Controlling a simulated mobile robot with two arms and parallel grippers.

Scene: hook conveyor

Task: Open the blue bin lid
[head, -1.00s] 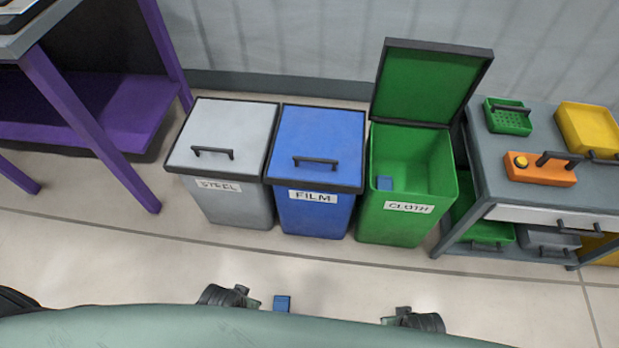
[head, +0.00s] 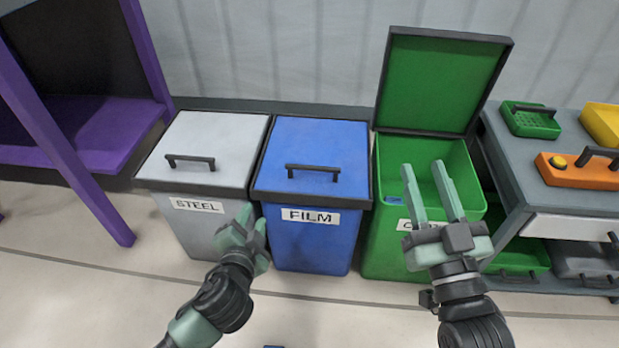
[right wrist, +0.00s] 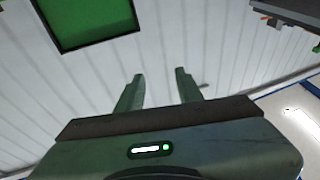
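The blue bin (head: 310,240), labelled FILM, stands in the middle of the head view. Its blue lid (head: 320,146) is shut, with a black bar handle (head: 313,169) near the front edge. My left gripper (head: 252,218) is in front of the grey and blue bins, lower than the handle and apart from it; its fingers are seen end-on and their gap is unclear. My right gripper (head: 425,172) is open and empty in front of the green bin. The right wrist view shows its two fingers (right wrist: 158,82) apart with nothing between them.
The grey STEEL bin (head: 182,215) with shut lid stands left of the blue bin. The green CLOTH bin (head: 375,245) on the right has its lid (head: 440,80) raised. A grey cart (head: 510,190) stands at far right, a purple shelf frame (head: 75,155) at left.

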